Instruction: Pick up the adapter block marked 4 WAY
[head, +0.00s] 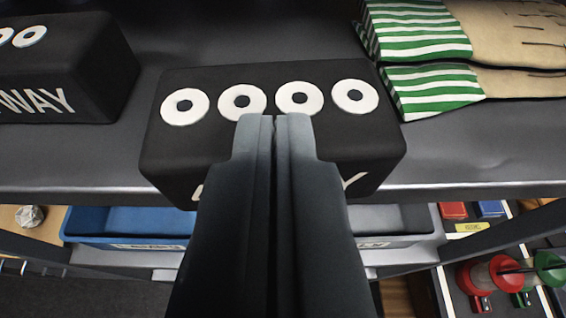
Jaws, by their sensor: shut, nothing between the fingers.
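A black adapter block (270,78) with a row of several white rings with dark centres on its top lies on a dark grey shelf (500,160). Its front lettering is mostly hidden behind my gripper; only a letter's edge at the left and a "Y" at the right show. My gripper (273,118) is shut with its fingers together and empty. Its tips overlap the block's top near the middle rings in the picture; I cannot tell whether they touch it. A second black block (75,75) at the left is cut off by the picture's edge and reads "WAY"; its number is out of view.
Green-and-white striped brown packets (425,80) lie right of the middle block. A narrow bare gap separates the two blocks. Below the shelf's front edge are a blue bin (135,222), a grey bin (405,225), and red and green spools (490,275).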

